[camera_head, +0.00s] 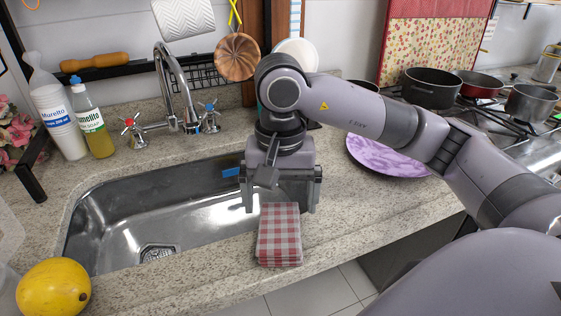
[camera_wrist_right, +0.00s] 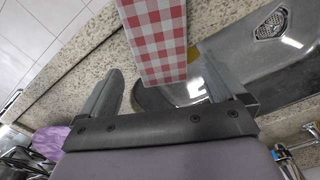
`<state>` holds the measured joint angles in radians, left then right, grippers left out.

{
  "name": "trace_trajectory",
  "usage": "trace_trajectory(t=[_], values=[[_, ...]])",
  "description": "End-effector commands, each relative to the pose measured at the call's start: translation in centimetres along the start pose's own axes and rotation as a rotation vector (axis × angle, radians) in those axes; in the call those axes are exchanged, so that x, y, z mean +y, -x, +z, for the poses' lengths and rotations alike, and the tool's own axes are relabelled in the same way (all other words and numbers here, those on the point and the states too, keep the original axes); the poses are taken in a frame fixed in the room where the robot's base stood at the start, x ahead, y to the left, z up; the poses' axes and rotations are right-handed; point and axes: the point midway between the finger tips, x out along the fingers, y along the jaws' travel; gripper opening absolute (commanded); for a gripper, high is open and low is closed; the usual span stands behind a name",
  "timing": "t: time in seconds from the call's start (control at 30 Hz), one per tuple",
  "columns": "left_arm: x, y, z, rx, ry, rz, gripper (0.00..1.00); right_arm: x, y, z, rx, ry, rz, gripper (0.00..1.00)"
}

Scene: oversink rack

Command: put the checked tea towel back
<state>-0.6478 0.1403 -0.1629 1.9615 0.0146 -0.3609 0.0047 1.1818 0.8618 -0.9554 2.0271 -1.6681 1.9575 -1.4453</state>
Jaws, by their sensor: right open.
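The checked tea towel (camera_head: 279,236) is red and white and folded into a block. It lies on the counter's front strip at the right end of the sink. My right gripper (camera_head: 281,208) is open just behind and above the towel, pointing down. In the right wrist view the towel (camera_wrist_right: 155,38) is ahead of the open fingers (camera_wrist_right: 158,90), with its near end close to the gap between them. I cannot tell whether a finger touches it. My left gripper is not in view.
The steel sink (camera_head: 190,215) lies left of the towel, with the tap (camera_head: 175,85) behind. A black rack (camera_head: 140,66) runs along the wall. A purple plate (camera_head: 388,158) lies to the right. A yellow fruit (camera_head: 54,287) sits at front left.

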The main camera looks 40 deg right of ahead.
Motion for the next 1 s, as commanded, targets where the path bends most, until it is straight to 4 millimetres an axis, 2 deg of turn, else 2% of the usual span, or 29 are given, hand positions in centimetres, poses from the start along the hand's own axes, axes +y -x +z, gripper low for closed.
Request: trace_trajectory(t=[0.03,0.13,0.4,0.63,1.0], values=[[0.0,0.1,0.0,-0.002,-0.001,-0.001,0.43,-0.1,1.4,-0.1,0.005,-0.001,-0.006,0.97],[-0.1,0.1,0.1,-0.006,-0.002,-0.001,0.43,-0.1,3.7,-0.1,0.006,-0.001,-0.005,0.97],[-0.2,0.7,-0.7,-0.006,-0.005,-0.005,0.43,0.0,7.6,-0.1,0.004,-0.002,-0.002,0.97],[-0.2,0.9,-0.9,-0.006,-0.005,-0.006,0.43,0.0,9.2,0.0,0.001,-0.001,-0.001,0.97],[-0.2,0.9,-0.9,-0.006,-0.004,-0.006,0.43,0.0,9.3,0.0,0.000,-0.001,0.000,0.97]])
